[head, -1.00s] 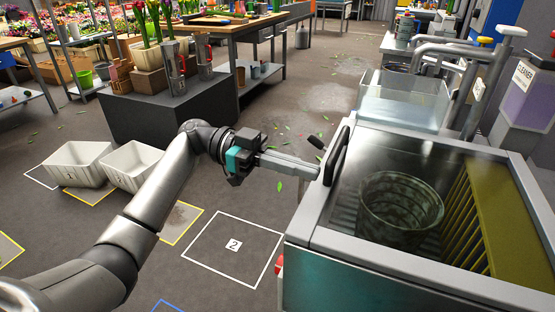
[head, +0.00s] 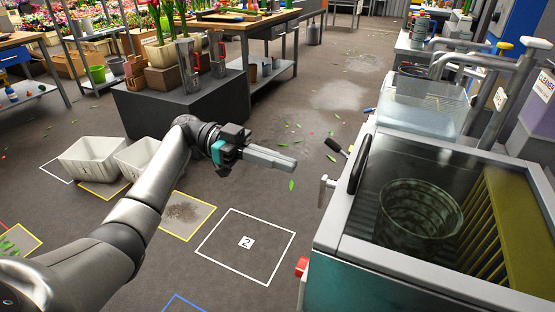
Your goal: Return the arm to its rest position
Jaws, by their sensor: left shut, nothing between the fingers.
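My left gripper (head: 284,162) is in the middle of the head view, at the end of my left arm, which comes in from the lower left. Its fingers are shut with nothing between them. It hangs over the open floor, left of the glass-lidded machine (head: 347,240) and apart from its black handle (head: 360,164). My right gripper is not in view.
A dark bucket (head: 418,212) shows through the machine's glass lid. A white-outlined floor square marked 2 (head: 246,243) lies below my gripper. Two white bins (head: 90,160) stand at the left. A dark grey plinth (head: 160,112) with tulips stands behind.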

